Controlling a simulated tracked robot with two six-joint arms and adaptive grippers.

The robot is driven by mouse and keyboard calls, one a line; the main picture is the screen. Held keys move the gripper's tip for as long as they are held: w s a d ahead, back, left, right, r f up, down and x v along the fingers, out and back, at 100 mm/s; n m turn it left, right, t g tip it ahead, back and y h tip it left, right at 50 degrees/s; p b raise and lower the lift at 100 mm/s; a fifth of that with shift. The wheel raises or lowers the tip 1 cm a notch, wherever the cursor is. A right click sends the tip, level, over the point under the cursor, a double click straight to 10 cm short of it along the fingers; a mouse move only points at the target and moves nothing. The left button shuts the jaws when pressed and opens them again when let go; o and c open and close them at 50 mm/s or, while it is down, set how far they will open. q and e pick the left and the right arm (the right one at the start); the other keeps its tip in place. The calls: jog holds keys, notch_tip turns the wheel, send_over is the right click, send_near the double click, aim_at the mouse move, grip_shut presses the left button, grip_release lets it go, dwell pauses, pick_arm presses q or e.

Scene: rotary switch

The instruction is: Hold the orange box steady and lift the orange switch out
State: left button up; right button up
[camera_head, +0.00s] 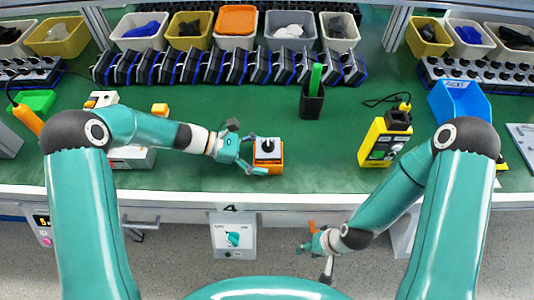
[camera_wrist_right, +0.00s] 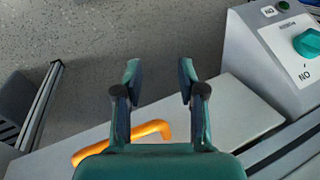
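A box with an orange lower part and a grey-white top with a black knob (camera_head: 267,148) sits on the green table near its front edge. I take it as the orange box and switch; where one ends and the other begins is too small to tell. My left gripper (camera_head: 256,156) is at the box's left side, fingers spread, one at the rear left and one along the front. I cannot tell whether they touch it. My right gripper (camera_head: 320,252) hangs in front of the table edge, away from the box. In the right wrist view its fingers (camera_wrist_right: 160,85) are apart and empty.
An orange curved handle (camera_wrist_right: 150,130) lies beneath my right gripper. A white panel with a teal knob (camera_head: 233,238) is below the table front. A black holder with a green item (camera_head: 313,95) and a yellow device (camera_head: 385,140) stand right of the box. Bins line the back.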

pick_arm(q)
jog(key=c, duration=0.7)
